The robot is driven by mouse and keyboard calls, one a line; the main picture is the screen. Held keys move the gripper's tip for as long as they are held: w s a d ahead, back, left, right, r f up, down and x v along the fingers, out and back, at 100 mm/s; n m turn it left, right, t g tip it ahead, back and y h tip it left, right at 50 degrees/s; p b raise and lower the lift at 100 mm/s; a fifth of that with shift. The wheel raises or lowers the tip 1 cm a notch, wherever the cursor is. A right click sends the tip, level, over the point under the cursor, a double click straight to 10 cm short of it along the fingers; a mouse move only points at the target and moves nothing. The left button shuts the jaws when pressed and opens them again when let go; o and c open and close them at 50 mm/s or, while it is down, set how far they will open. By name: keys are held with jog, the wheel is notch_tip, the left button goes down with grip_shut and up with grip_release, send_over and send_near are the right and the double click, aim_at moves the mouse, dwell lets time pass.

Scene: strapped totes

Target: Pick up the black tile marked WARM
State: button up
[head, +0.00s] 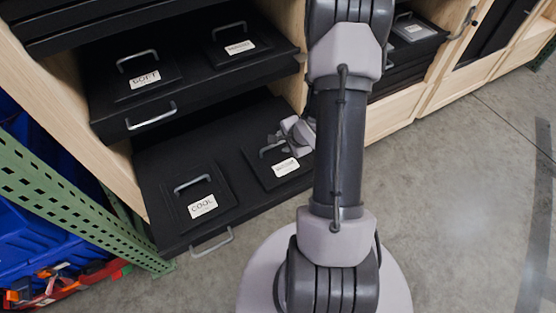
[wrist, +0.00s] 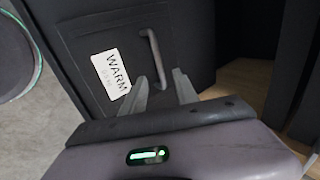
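The black tile marked WARM (wrist: 85,55) has a white label and a grey bar handle (wrist: 153,58) in the wrist view. In the head view the matching tile (head: 260,180) lies at the right of the lower pulled-out drawer; its label is too small to read surely. My gripper (wrist: 161,75) is open, with one finger on each side of the handle's near end in the wrist view. Whether the fingers touch the handle I cannot tell. In the head view my gripper (head: 277,139) is just behind the tile's handle, partly hidden by my arm.
A black tile marked COOL (head: 210,212) lies left of it on the same drawer (head: 160,205). The upper drawer (head: 190,92) overhangs behind, bearing two more handled tiles (head: 150,95). A green perforated post (head: 70,185) stands at left. Concrete floor (head: 460,200) is open at right.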

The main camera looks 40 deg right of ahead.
jog(key=b, duration=0.3)
send_over(278, 153)
notch_tip(278, 153, down, 4)
jog(key=shift+f, duration=0.15)
jog(key=shift+d+r, duration=0.1)
jog(key=shift+r, duration=0.1)
grip_shut()
dwell(0.7)
